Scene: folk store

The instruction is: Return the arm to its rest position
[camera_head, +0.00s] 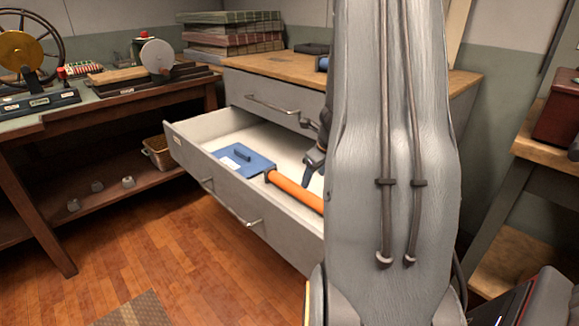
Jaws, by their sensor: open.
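My arm rises through the middle right of the head view and covers much of the cabinet. Part of my gripper (314,165) shows just left of the arm, over the open drawer (181,146). A dark fingertip points down near an orange cylindrical bar (296,191) in the drawer. The rest of the gripper is hidden behind the arm. The jaws are open, and I see nothing held between the visible parts. The bar lies beside a flat blue piece with a handle (246,161). Whether the fingertip touches anything is unclear.
The drawer juts out from the cabinet (233,89) over the wooden floor (150,232). A workbench (128,102) with wheeled devices stands left. A wooden table (540,146) with a dark red box (560,105) stands right. Floor at front left is clear apart from a mat (135,310).

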